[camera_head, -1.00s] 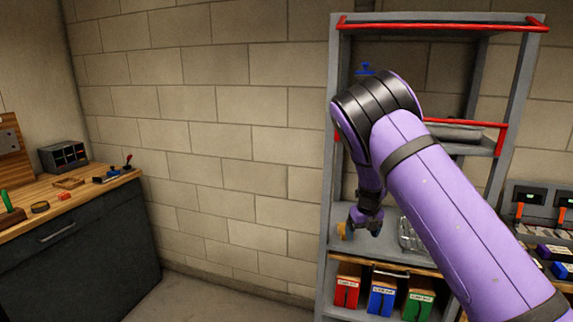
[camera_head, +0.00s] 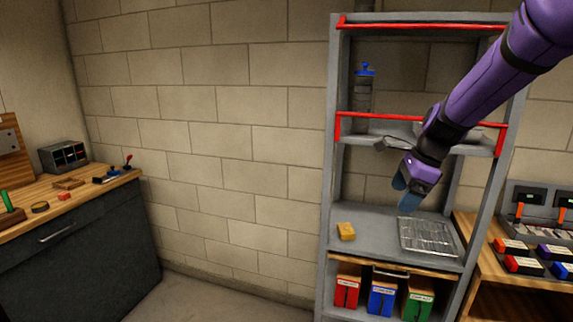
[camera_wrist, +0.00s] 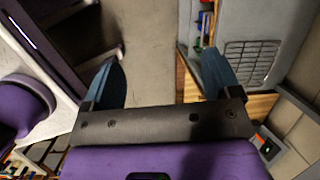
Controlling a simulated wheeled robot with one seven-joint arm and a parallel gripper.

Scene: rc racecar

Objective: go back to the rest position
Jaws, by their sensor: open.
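My gripper (camera_head: 407,196) is in front of the grey shelf unit (camera_head: 327,190), above its middle shelf board, with my purple arm reaching in from the upper right. In the wrist view its two blue fingers (camera_wrist: 168,80) are spread wide with nothing between them. A yellow block (camera_head: 346,231) lies on the shelf board at the left. A wire rack (camera_head: 428,238) lies on the same board at the right; it also shows in the wrist view (camera_wrist: 250,60).
Red, blue and green boxes (camera_head: 381,299) stand on the lower shelf. Red rails (camera_head: 420,24) edge the upper shelves. A blue-topped canister (camera_head: 364,88) stands upper left. A workbench (camera_head: 80,240) is at the far left and another with battery packs (camera_head: 520,262) at right. The middle floor is clear.

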